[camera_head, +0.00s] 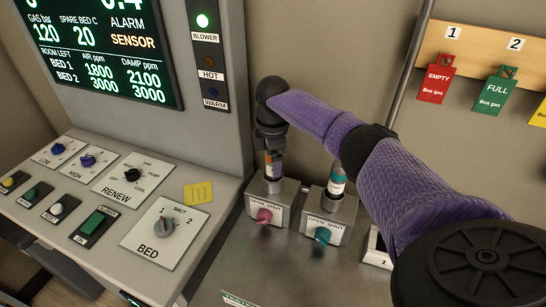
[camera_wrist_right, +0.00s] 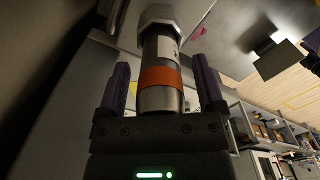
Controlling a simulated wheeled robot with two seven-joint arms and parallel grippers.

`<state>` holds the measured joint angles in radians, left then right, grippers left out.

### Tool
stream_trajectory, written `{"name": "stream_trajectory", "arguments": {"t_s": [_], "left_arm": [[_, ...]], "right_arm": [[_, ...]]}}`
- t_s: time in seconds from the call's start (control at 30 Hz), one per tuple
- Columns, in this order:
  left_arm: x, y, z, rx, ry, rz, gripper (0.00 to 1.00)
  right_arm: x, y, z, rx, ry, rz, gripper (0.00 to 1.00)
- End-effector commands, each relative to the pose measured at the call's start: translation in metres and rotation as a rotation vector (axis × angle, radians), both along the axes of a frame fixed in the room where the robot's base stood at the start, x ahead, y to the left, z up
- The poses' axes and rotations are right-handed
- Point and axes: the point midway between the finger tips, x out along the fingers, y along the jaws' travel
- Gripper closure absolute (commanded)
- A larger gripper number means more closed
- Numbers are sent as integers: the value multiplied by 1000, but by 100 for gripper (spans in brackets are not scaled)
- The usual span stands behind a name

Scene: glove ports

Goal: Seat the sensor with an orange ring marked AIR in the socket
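The sensor with the orange ring (camera_wrist_right: 160,77) stands between the two purple fingers of my right gripper (camera_wrist_right: 162,66) in the right wrist view. A gap shows on each side of it, so the fingers are open around it. Its far end meets a grey hexagonal collar (camera_wrist_right: 160,17); how deep it sits cannot be told. No AIR marking is readable. In the head view my right gripper (camera_head: 270,160) points down over the socket block with a pink knob (camera_head: 264,215), largely hiding the sensor. My left gripper is out of view.
Right of it, a teal-ringed sensor (camera_head: 337,184) stands in a block with a teal knob (camera_head: 322,235). A control panel with a BED dial (camera_head: 166,228) lies left, below a display (camera_head: 95,45). Red EMPTY (camera_head: 436,80) and green FULL (camera_head: 495,95) tags hang back right.

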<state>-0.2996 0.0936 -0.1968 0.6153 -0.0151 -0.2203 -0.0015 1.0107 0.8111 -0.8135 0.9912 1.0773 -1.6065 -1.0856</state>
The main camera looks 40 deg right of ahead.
Motion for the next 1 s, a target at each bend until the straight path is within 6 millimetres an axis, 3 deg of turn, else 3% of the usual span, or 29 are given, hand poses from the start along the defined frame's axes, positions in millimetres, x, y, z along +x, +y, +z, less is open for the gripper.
{"name": "stream_trajectory", "arguments": {"t_s": [0.27, 0.37, 0.6, 0.7, 0.83, 1.0], "left_arm": [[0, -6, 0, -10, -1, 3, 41], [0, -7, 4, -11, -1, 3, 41], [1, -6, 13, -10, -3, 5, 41], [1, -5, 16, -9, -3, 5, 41], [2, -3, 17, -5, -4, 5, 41], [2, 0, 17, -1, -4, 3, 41]], "right_arm": [[0, 0, 2, 0, -1, 0, 13], [0, 0, 18, 0, -2, 0, 13], [1, 0, 87, 0, -6, -1, 13], [1, 0, 108, 1, -5, -1, 13], [1, 0, 121, 1, -2, 0, 13], [0, 0, 123, 1, 0, 0, 13]]}}
